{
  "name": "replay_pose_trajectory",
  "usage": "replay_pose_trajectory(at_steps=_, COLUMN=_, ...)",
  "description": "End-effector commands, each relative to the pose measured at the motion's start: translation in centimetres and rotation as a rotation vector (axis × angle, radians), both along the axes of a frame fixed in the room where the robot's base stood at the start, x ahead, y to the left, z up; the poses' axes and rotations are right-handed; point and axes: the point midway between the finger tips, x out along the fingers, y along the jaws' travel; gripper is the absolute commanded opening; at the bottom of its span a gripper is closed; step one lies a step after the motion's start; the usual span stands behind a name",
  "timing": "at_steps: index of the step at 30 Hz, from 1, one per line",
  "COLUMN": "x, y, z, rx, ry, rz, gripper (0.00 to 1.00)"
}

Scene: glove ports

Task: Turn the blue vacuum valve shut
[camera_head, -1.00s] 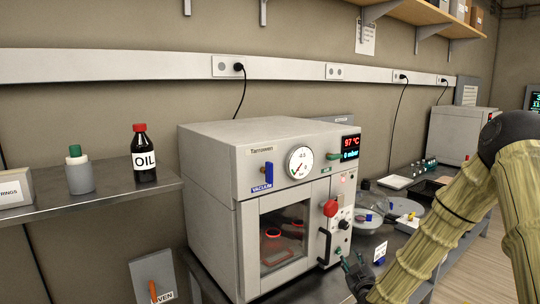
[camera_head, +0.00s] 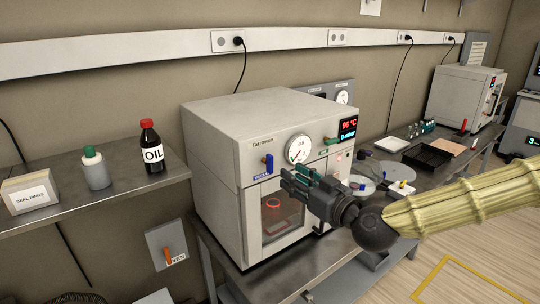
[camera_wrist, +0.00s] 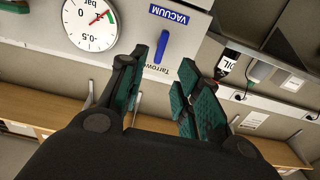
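The blue vacuum valve handle (camera_head: 268,163) is on the upper front of the grey oven (camera_head: 212,140), left of the round gauge (camera_head: 298,149). It points up and down, above a blue VACUUM label (camera_head: 262,177). My gripper (camera_head: 290,181) is in front of the oven, just right of and below the handle. In the wrist view, which is turned over, the handle (camera_wrist: 162,46) stands beyond my fingertips, roughly between them across the picture. My gripper (camera_wrist: 161,75) is open, with nothing between the green-padded fingers. It does not appear to touch the handle.
A green handle (camera_head: 330,141) is right of the gauge, under the display (camera_head: 348,129) reading 96 °C and 0 mbar. My gripper hides part of the door. An oil bottle (camera_head: 151,148) stands on the left shelf. An orange lever (camera_head: 169,255) is on a lower wall plate.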

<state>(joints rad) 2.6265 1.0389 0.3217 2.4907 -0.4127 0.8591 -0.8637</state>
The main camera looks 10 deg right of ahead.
Motion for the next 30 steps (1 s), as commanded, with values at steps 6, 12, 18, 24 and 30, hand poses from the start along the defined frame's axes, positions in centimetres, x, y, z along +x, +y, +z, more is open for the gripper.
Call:
replay_pose_trajectory(at_steps=6, x=1.1, y=0.4, z=-0.1, rx=-0.003, ry=0.002, rz=0.000, gripper=0.33)
replay_pose_trajectory(at_steps=12, x=2.7, y=1.1, z=-0.1, rx=-0.002, ry=0.004, rz=0.000, gripper=0.33)
replay_pose_trajectory(at_steps=18, x=4.4, y=1.8, z=0.0, rx=-0.003, ry=0.002, rz=-0.001, gripper=0.33)
replay_pose_trajectory(at_steps=24, x=6.2, y=2.5, z=0.0, rx=-0.002, ry=0.002, rz=-0.001, gripper=0.33)
replay_pose_trajectory(at_steps=30, x=8.0, y=3.2, z=0.0, rx=-0.002, ry=0.002, rz=-0.002, gripper=0.33)
